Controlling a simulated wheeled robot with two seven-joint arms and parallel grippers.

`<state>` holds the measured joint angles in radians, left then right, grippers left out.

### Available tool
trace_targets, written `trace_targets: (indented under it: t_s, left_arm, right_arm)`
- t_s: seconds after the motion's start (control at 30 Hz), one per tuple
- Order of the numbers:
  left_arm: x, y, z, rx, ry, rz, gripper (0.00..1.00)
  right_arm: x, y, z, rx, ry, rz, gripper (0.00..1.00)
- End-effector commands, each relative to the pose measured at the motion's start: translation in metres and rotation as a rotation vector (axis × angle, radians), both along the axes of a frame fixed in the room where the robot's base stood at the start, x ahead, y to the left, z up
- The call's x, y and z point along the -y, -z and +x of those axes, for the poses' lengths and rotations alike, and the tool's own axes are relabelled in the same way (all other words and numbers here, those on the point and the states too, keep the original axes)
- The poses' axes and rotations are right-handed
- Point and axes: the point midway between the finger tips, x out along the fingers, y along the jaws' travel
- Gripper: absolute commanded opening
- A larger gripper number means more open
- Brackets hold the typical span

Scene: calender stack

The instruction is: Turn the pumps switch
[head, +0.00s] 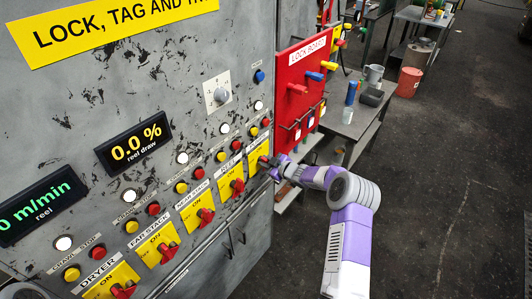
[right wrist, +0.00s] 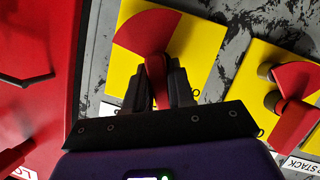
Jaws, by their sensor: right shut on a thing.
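The pumps switch (right wrist: 147,33) is a red rotary switch with a fan-shaped red part and a narrow red handle on a yellow plate. In the head view its yellow plate (head: 257,153) is the rightmost in the row, closest to the red board; its label is too small to read surely. My right gripper (head: 272,164) is at this plate and hides most of the switch. In the right wrist view the two dark fingers (right wrist: 157,88) are shut on the red handle, one on each side. My left gripper is not in view.
Similar red switches on yellow plates run down-left, the nearest (head: 237,187) close beside. A red lock board (head: 300,90) with coloured locks adjoins the panel on the right. Behind my arm stands a table (head: 352,125) with a cup and other items. The floor at right is open.

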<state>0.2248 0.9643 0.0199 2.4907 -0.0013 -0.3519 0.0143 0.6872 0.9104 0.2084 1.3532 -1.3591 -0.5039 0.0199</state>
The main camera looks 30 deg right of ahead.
Motion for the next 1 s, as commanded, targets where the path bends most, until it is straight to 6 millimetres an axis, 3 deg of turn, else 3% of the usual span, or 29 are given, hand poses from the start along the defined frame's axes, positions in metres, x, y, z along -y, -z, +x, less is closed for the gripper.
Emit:
trace_targets:
  t_s: [0.03,0.3,0.6,1.0]
  left_arm:
    - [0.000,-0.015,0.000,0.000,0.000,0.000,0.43]
    - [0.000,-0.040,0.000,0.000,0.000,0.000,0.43]
    - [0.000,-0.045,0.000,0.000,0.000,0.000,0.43]
    - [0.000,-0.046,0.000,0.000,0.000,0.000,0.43]
  right_arm:
    - [0.001,-0.006,0.000,-0.014,-0.001,0.030,0.00]
    - [0.003,-0.004,0.002,-0.090,-0.001,0.213,0.00]
    - [0.006,-0.002,0.003,-0.154,0.000,0.373,0.00]
    - [0.007,-0.001,0.003,-0.182,0.001,0.442,0.00]
